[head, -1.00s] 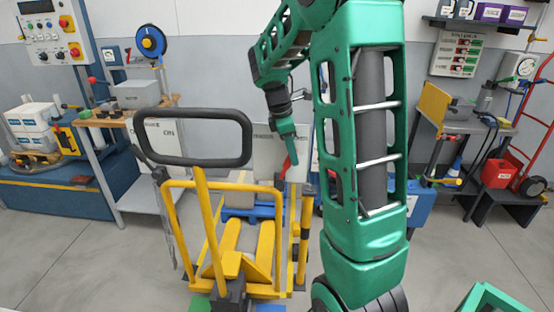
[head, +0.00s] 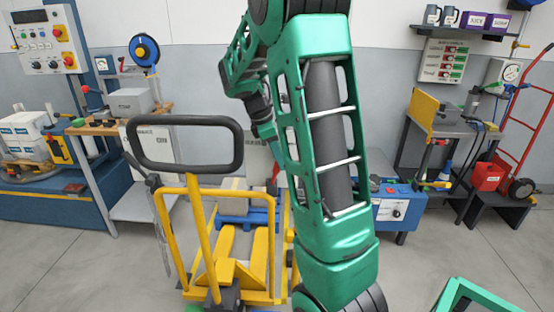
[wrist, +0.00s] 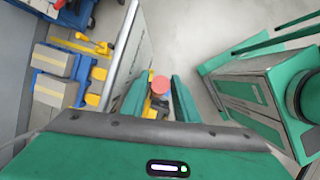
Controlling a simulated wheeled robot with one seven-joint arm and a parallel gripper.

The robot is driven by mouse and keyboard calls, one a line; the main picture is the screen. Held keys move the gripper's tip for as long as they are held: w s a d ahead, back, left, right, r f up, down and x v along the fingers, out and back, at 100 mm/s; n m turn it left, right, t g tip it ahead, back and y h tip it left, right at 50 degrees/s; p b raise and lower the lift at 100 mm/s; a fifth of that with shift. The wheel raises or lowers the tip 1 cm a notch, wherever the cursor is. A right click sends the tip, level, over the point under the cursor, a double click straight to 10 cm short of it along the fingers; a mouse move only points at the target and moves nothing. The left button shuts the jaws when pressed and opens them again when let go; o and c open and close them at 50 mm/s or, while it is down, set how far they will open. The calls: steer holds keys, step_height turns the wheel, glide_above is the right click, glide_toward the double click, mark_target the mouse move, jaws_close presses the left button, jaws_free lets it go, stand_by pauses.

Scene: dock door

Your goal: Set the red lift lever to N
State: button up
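A red lever (head: 275,173) shows as a small sliver beyond my arm in the head view, by the yellow pallet truck (head: 262,265). In the wrist view a round red knob (wrist: 160,84) lies in line with the gap between my fingers. I cannot tell if it is inside the gap or just beyond it. My gripper (wrist: 159,88) is open, with a green finger on each side of the knob and visible space at both sides. In the head view my gripper (head: 267,131) is partly hidden by my arm. The lever's position marks cannot be read.
A black loop handle (head: 185,121) stands at the truck's front left. A pale panel (wrist: 130,52) rises close by my left finger in the wrist view. A blue box (head: 398,203) is right of my arm.

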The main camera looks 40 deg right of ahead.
steer(key=v, duration=1)
steer(key=shift+w+r, duration=0.2)
steer(key=shift+r, duration=0.1)
steer(key=shift+a, duration=0.1)
